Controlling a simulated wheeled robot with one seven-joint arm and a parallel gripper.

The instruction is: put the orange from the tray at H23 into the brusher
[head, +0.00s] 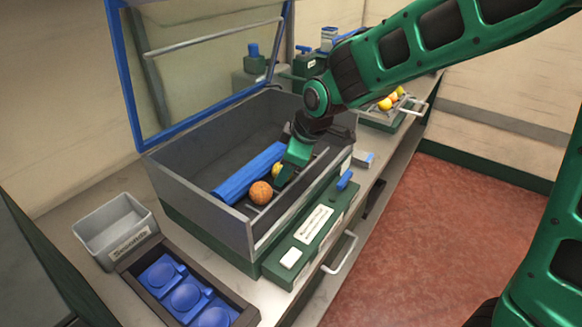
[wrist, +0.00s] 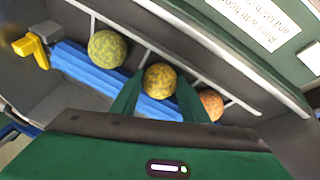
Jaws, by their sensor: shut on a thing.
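The brusher (head: 165,180) is an open grey box with a blue roller (head: 235,180) and its blue-framed clear lid (head: 195,50) raised. My gripper (head: 283,178) reaches down inside it. In the wrist view my gripper (wrist: 160,97) is shut on a mottled yellow-orange fruit (wrist: 159,79), beside the blue roller (wrist: 75,65). That fruit partly shows in the head view (head: 276,170). A separate orange (head: 261,192) lies nearer the front; it also shows in the wrist view (wrist: 211,103). A greenish-yellow fruit (wrist: 108,48) lies on the other side. I cannot make out an H23 label.
A grey bin labelled Seconds (head: 112,227) and a dark tray with blue cups (head: 127,262) stand at the front left. A tray of fruit (head: 377,117) is at the back right. The brusher's walls and rail (wrist: 185,68) are close around my fingers. A yellow piece (wrist: 33,48) is at the roller's end.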

